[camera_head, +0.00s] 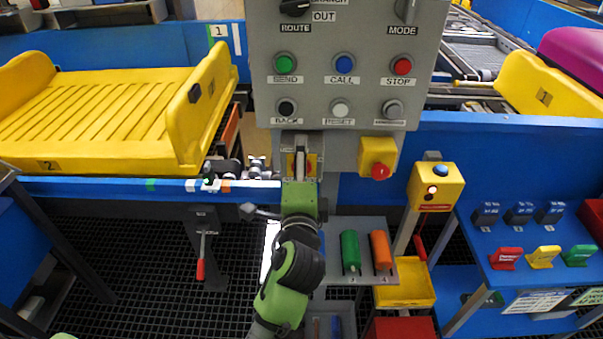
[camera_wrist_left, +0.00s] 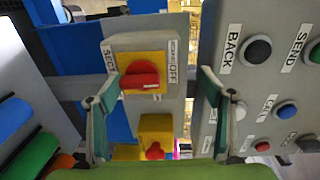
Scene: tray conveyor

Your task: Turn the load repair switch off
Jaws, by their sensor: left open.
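The load repair switch is a red rotary handle on a yellow plate (camera_wrist_left: 140,74), on a small grey box below the main panel. In the left wrist view its red handle lies roughly crosswise, between a partly readable label on the left and one reading OFF on the right. In the head view the switch (camera_head: 313,162) is partly hidden by my left gripper (camera_head: 300,172). My left gripper is open; in the wrist view its two fingers (camera_wrist_left: 158,80) stand apart, one on either side of the switch. Contact with the handle cannot be told. My right gripper is not in view.
The grey panel (camera_head: 340,100) with several buttons is just above. A yellow box with a red mushroom button (camera_head: 378,158) sits right of the switch. A yellow tray (camera_head: 110,110) is at left, a green and an orange cylinder (camera_head: 381,250) at lower right.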

